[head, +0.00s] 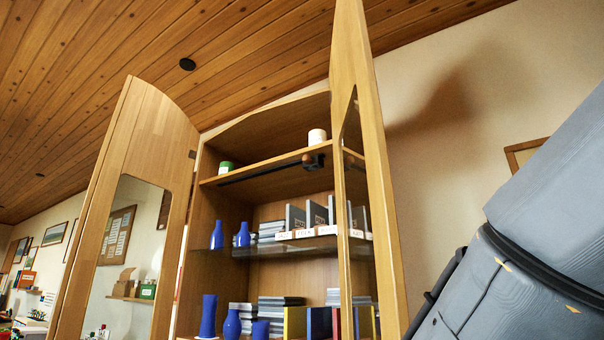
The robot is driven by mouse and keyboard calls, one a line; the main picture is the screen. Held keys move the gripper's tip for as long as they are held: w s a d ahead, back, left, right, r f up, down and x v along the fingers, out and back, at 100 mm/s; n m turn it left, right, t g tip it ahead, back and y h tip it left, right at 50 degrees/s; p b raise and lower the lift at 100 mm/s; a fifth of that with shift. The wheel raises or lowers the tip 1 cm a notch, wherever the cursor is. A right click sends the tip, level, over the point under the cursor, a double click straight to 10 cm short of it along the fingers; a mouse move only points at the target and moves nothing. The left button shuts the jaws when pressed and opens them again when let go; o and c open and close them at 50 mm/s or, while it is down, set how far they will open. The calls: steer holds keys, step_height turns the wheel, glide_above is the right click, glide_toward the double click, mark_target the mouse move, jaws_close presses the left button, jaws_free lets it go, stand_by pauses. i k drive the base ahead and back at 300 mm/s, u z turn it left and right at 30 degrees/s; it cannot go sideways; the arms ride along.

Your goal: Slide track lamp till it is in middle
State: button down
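The track lamp (314,162) is a small dark fitting with a round brown knob. It sits near the right end of a dark track (262,172) that runs along the upper shelf of an open wooden cabinet. The right cabinet door stands just to the right of the lamp and hides what lies behind it. My gripper is not in view; only grey parts of my arm show at the lower right, apart from the cabinet.
The left door (124,150) and right door (368,130) stand open. A green-and-white jar (226,168) and a pale cup (317,137) stand on the upper shelf (270,180). Blue vases (242,235), boxes and books fill the lower shelves. Open space lies before the track.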

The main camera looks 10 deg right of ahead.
mark_target(315, 164)
steer(key=u, duration=0.05)
steer(key=k, duration=0.6)
steer(key=u, duration=0.7)
steer(key=i, duration=1.15)
steer(key=z, duration=0.25)
